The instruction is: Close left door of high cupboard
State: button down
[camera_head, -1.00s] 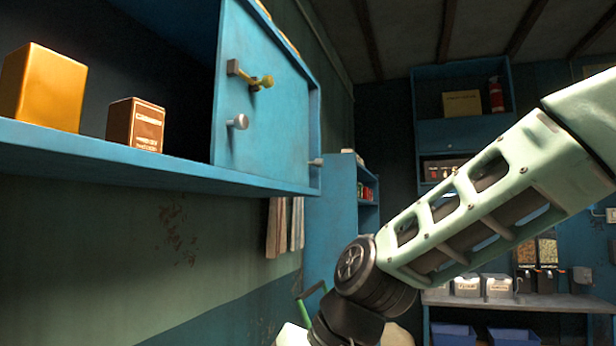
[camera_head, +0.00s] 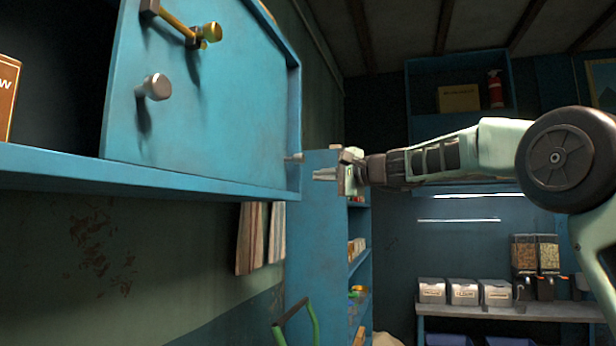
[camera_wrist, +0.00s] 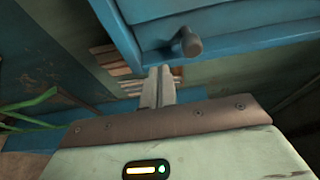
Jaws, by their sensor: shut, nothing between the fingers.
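The high blue cupboard (camera_head: 60,165) is on the wall at the left of the head view. Its left part is open and dark inside. A smaller knob (camera_head: 293,157) sticks out near the panel's far right edge. My gripper (camera_head: 322,174) is shut and empty, just right of that smaller knob. In the wrist view, the closed fingers (camera_wrist: 160,72) point toward a blue panel (camera_wrist: 230,20) with a knob (camera_wrist: 190,42) close by. I cannot tell whether they touch.
A brown box (camera_head: 8,98) stands on the cupboard shelf at the left edge. A tall blue shelf unit (camera_head: 322,240) stands behind and below my gripper. A counter with bins (camera_head: 465,292) is at the far right.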

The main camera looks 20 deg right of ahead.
aim_at(286, 178)
jog(key=p+x, duration=0.5)
jog(key=x, duration=0.4)
jog(key=shift+r+p, duration=0.1)
jog(key=shift+p, duration=0.3)
jog(key=s+a, duration=0.2)
jog(key=s, duration=0.1)
jog(key=shift+s+a, duration=0.2)
jog(key=shift+s, duration=0.05)
jog(key=shift+f, duration=0.25)
